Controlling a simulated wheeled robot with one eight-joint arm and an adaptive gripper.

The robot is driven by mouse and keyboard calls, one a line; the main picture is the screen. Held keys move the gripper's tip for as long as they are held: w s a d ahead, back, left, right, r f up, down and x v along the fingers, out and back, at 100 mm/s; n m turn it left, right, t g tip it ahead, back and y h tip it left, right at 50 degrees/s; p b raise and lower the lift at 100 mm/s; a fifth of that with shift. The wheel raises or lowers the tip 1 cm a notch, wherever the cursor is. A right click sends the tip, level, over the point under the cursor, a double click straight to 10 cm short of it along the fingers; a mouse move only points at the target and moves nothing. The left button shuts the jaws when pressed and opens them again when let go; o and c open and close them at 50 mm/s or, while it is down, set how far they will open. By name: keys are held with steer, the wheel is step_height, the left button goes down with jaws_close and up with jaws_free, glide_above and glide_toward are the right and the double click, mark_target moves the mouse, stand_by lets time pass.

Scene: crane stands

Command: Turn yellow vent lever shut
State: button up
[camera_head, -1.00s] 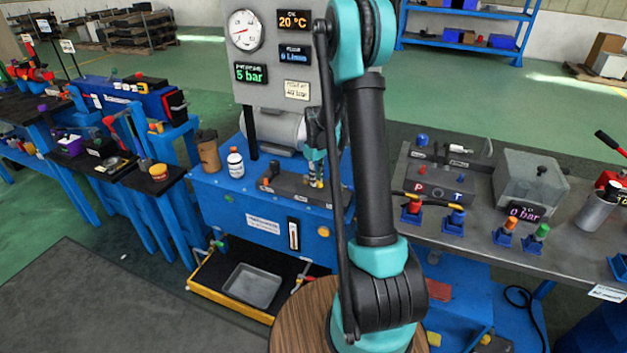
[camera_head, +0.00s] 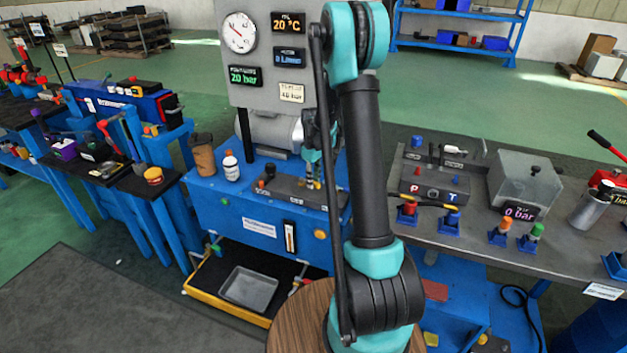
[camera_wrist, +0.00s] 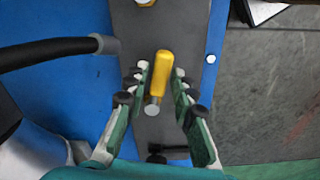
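The yellow lever (camera_wrist: 161,75) has a rounded yellow grip and a silver round pivot end, and sits on a dark grey block (camera_wrist: 192,20) in the wrist view. The grip points up and slightly right in that picture. My gripper (camera_wrist: 161,82) is open, with one green finger on each side of the lever and gaps visible on both sides. In the head view my gripper (camera_head: 313,172) is over the grey block on the blue bench (camera_head: 232,208). My arm and fingers hide most of the lever there.
A gauge panel (camera_head: 265,75) stands behind my gripper and reads 20 bar. A white bottle (camera_head: 231,168) and a brown cup (camera_head: 203,158) stand left on the bench. A black hose (camera_wrist: 50,52) lies close left of my fingers. A grey bench (camera_head: 570,240) with fittings is right.

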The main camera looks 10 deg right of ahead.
steer(key=shift+o, duration=0.8)
step_height(320, 180, up, 8)
steer(key=shift+f, duration=0.25)
